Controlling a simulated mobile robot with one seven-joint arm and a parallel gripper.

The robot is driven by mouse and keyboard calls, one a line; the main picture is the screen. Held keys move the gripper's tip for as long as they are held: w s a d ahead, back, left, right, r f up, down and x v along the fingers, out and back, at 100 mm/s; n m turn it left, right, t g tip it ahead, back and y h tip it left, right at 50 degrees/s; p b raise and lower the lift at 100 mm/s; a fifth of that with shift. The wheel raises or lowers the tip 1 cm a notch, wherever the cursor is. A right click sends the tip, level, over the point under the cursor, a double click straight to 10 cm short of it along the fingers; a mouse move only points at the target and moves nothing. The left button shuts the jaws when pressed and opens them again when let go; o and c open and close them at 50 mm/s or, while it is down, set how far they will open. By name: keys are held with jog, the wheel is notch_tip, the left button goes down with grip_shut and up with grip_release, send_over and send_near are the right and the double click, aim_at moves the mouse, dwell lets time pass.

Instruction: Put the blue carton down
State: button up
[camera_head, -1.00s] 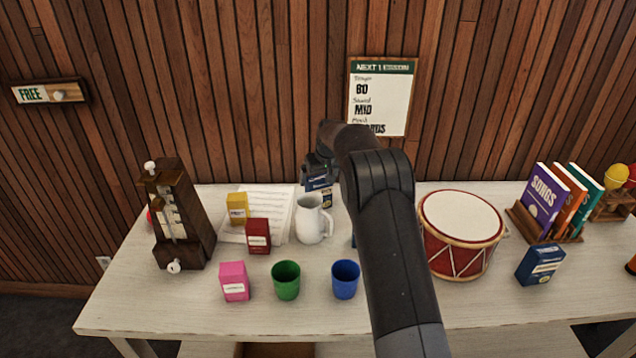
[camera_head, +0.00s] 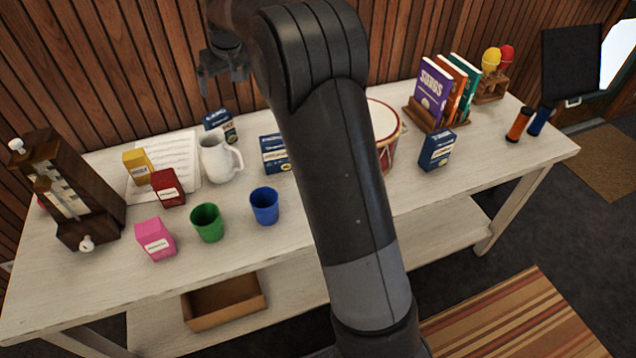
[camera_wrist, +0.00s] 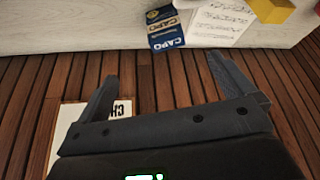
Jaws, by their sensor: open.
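A dark blue carton (camera_head: 219,125) marked CAPO is on the white table, at its back edge just behind the white pitcher (camera_head: 218,160). It shows in the wrist view (camera_wrist: 166,32) beyond my fingertips, resting at the table edge; I cannot tell whether two faces or two boxes show there. My gripper (camera_head: 224,84) is open and empty, in the air above the back edge, clear of the carton. It also shows in the wrist view (camera_wrist: 165,68), with nothing between its fingers. Two other blue cartons stand on the table, one partly behind my arm (camera_head: 274,155) and one further right (camera_head: 437,150).
Yellow (camera_head: 138,166), dark red (camera_head: 167,188) and pink (camera_head: 155,239) cartons, a green cup (camera_head: 207,222) and a blue cup (camera_head: 264,206) stand nearby. A metronome (camera_head: 75,195) is at left. A drum (camera_head: 386,125) and books (camera_head: 440,92) are right. The slatted wall is close behind.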

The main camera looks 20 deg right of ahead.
jog(key=s+d+r+m, duration=0.1)
jog(key=s+d+r, duration=0.15)
jog(key=s, duration=0.55)
jog(key=s+d+r, duration=0.1)
jog(key=s+r, duration=0.3)
jog(key=s, duration=0.4)
jog(key=s+d+r+m, duration=0.1)
jog(key=s+d+r, duration=0.15)
jog(key=s, duration=0.55)
jog(key=s+d+f, duration=0.1)
jog(key=s+f, duration=0.2)
jog(key=s, duration=0.8)
jog(key=s+d+f+m+t+h, duration=0.1)
jog(key=s+f, duration=0.2)
jog(key=s, duration=0.7)
jog(key=shift+s+d+m, duration=0.25)
jog(key=shift+s+m, duration=0.05)
jog(key=shift+s, duration=0.05)
